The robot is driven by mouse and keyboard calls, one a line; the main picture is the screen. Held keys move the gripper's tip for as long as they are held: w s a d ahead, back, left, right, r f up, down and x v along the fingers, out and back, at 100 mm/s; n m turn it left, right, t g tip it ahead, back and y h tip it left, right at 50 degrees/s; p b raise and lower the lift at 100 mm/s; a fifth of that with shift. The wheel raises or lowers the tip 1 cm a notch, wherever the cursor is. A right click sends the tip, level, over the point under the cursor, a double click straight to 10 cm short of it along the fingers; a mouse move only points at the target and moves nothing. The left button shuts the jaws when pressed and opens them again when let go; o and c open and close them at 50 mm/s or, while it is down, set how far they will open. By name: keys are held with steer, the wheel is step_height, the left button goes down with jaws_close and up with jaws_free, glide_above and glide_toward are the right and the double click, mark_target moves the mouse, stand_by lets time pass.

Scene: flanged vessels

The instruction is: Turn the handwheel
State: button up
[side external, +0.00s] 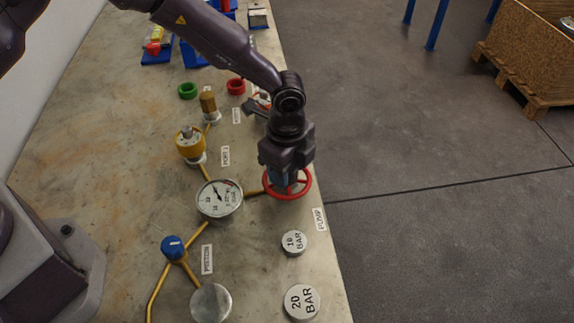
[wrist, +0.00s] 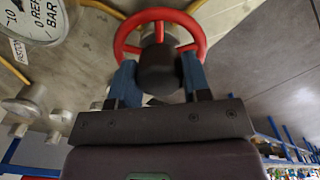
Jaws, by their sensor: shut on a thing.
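The red handwheel (side external: 303,186) lies near the right edge of the table, by the PUMP label (side external: 320,221). My gripper (side external: 285,178) is above it, pointing down, and hides much of the wheel in the side external view. In the wrist view the red rim (wrist: 166,14) and a dark round hub (wrist: 158,70) show. The two blue fingers of my gripper (wrist: 158,80) stand on either side of the hub, at the rim. The gripper is shut on the handwheel. The exact finger contact is partly hidden.
A pressure gauge (side external: 218,199) stands left of the wheel, joined by a yellow pipe. A blue-topped valve (side external: 174,248) and weights marked 10 BAR (side external: 293,243) and 20 BAR (side external: 301,301) are nearer. A yellow fitting (side external: 190,145) stands behind. The table edge is close on the right.

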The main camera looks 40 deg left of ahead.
steer(key=o, duration=0.9)
step_height(320, 180, up, 13)
steer(key=shift+r, duration=0.1)
